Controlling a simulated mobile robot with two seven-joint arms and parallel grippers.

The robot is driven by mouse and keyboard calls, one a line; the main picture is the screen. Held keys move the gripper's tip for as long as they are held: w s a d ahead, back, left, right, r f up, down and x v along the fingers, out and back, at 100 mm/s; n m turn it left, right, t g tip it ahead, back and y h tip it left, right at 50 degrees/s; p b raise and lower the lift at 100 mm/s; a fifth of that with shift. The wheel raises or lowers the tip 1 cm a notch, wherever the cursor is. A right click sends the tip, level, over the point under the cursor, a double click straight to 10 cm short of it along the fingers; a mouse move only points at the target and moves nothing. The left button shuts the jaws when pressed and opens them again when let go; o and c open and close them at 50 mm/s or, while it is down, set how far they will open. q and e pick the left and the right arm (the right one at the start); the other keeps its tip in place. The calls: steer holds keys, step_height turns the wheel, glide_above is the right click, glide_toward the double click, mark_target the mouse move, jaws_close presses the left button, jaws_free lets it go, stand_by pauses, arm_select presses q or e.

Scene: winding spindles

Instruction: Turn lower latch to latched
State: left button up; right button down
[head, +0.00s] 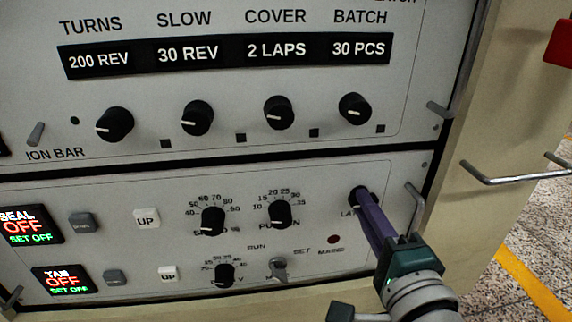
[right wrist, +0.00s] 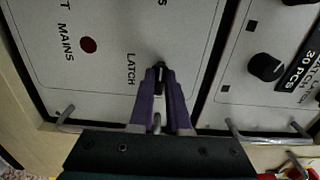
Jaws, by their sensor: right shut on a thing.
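The lower latch is a small dark knob (head: 354,194) at the right end of the lower panel, above a partly hidden LATCH label. In the right wrist view the black knob (right wrist: 160,70) sits between the purple fingertips beside the LATCH lettering. My right gripper (head: 362,200) reaches in from the lower right, its purple fingers shut on the knob; it also shows in the right wrist view (right wrist: 160,82). The fingers cover most of the knob, so I cannot tell which way it points. My left gripper is not in view.
A metal handle (head: 415,200) stands out just right of the latch. Another bar handle (head: 510,175) sticks out from the cabinet side. The lower panel (head: 130,190) also has dials, a toggle switch (head: 278,267) and a red MAINS lamp (head: 333,239). The upper panel holds several black knobs.

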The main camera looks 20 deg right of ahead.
steer(key=c, duration=0.9)
jaws_free()
steer(key=p+v, duration=0.3)
steer(key=v, duration=0.7)
